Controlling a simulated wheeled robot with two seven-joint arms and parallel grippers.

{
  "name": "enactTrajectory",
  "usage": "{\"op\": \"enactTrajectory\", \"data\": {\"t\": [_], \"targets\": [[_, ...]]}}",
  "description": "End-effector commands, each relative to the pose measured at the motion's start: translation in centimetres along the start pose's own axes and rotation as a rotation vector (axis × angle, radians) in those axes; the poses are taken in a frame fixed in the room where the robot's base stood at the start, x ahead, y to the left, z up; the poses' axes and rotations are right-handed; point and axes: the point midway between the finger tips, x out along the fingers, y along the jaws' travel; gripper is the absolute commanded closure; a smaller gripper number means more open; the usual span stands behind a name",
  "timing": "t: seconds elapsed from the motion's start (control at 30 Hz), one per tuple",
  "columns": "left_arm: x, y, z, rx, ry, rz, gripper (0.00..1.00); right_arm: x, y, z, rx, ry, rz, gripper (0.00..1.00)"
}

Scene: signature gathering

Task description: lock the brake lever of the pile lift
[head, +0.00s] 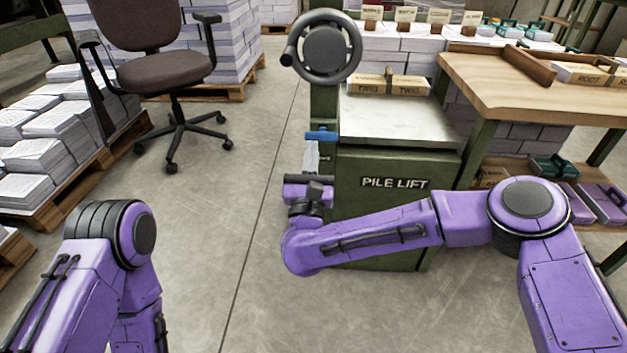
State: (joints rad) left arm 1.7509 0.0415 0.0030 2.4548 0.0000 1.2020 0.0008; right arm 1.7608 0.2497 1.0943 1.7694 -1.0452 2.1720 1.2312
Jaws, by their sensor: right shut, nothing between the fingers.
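The pile lift (395,215) is a green cabinet with a pale metal top, standing right of the picture's centre. Its blue brake lever (321,135) lies roughly level on the left post, below the handwheel (325,50). My right gripper (312,146) is shut and empty, pointing up the picture just below the blue lever. Its fingertips look very close to the lever; I cannot tell if they touch it. My left arm shows at the lower left, but its gripper is out of view.
A parcel (388,84) lies on the lift's top. A wooden table (500,85) stands close to its right. An office chair (165,75) and paper stacks (50,125) on pallets are to the left. The floor (225,180) between chair and lift is clear.

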Motion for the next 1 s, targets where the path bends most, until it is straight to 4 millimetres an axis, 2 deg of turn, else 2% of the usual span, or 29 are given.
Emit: {"op": "enactTrajectory", "data": {"t": [0.43, 0.57, 0.73, 0.8, 1.0], "targets": [[0.0, 0.0, 0.0, 0.001, 0.0, 0.0, 0.0, 0.0, 0.0, 0.0, 0.0, -0.001, 0.0, 1.0], [1.1, 0.1, 0.5, 0.0, -0.001, 0.0, 0.0, -0.7, 0.2, -0.9, 0.001, 0.0, 0.004, 1.0], [4.6, 0.4, 2.3, -0.002, -0.007, 0.001, 0.0, -3.2, 0.8, -4.0, 0.004, -0.001, 0.013, 1.0], [3.1, 0.3, 1.7, -0.003, -0.007, 0.001, 0.0, -4.4, 0.9, -2.4, 0.005, -0.003, 0.017, 1.0], [3.4, 0.3, 1.8, -0.002, -0.007, 0.001, 0.0, -9.3, 1.1, -2.2, 0.008, -0.006, 0.022, 1.0]]}}
